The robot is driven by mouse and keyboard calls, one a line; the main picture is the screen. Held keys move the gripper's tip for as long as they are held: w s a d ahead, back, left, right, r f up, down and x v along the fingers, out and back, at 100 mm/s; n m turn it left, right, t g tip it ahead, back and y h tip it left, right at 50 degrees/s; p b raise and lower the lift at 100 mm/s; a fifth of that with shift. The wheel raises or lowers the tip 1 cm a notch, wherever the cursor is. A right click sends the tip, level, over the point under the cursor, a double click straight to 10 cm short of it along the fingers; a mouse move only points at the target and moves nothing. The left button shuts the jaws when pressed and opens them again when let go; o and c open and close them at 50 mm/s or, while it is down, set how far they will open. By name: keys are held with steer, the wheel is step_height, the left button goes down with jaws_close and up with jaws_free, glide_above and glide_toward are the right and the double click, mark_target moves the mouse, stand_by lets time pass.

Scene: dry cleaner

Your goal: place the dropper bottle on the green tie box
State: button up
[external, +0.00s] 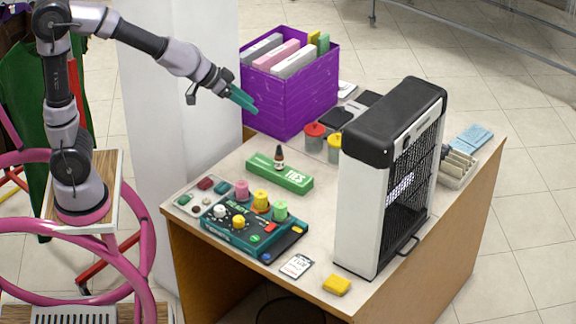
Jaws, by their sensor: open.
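The long green box is marked "TIES" and lies flat on the table. My gripper (245,102) has teal fingers and is up to the left of the bottle and above it, in front of the purple bin. It is apart from the bottle and holds nothing that I can see. The fingers are seen from the side, so the gap between them is hard to make out.
The purple bin (290,98) of folders stands behind the box. A large black-and-white appliance (365,205) stands to the right. A teal control panel (240,238) with knobs and spools is in front. Jars with red (314,138) and yellow lids stand behind.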

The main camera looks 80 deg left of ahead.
steer(key=s+d+r+m+g, duration=0.1)
steer(key=s+r+m, duration=0.1)
steer(key=s, duration=1)
steer(key=s+d+r+m+g+y, duration=0.1)
steer(key=s+r+m, duration=0.2)
steer(key=s, duration=1)
steer(key=shift+s+d+r+m, duration=0.25)
steer(key=shift+d+m, duration=0.1)
steer(key=shift+m, duration=0.15)
